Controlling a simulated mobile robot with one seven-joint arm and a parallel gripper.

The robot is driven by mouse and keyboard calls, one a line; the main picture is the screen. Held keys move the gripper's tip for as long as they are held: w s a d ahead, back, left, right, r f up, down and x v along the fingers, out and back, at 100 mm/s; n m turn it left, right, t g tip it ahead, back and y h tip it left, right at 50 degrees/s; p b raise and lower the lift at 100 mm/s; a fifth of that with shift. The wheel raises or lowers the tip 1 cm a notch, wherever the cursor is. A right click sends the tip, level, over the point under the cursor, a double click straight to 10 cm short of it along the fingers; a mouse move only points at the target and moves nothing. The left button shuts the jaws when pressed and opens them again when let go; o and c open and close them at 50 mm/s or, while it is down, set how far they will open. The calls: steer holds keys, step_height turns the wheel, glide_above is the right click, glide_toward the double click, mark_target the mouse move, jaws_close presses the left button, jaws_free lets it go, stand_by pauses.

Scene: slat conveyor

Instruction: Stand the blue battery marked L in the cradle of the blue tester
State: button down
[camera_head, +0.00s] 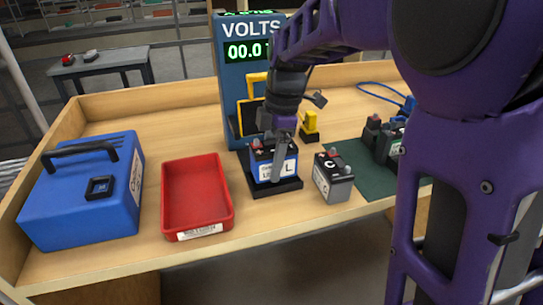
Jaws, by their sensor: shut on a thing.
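The blue battery marked L (262,167) has a white label and stands upright at the foot of the blue tester (232,79). The tester is tall, reads VOLTS and shows 00.0 with a further digit partly hidden by my arm. The black cradle (286,187) juts out at the tester's base, and the battery appears to be in it. My gripper (281,160) points down and is shut on the battery from above. One finger covers part of its label. Whether the battery rests fully on the cradle floor is hidden.
A grey battery marked C (333,178) stands close at the right. More dark batteries (383,140) stand on a green mat (362,180). A red tray (197,196) and a blue case (84,188) are at left. A yellow-handled item (310,124) is behind.

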steer(key=shift+f+b, duration=0.5)
steer(key=shift+f, duration=0.25)
stand_by(0.4)
steer(key=shift+c, duration=0.2)
jaws_free()
step_height(320, 180, up, 17)
steer(key=d+p, duration=0.2)
steer(key=p, duration=0.2)
steer(key=shift+w+d+r, duration=0.15)
steer(key=shift+w+d, duration=0.15)
steer(key=shift+w, duration=0.05)
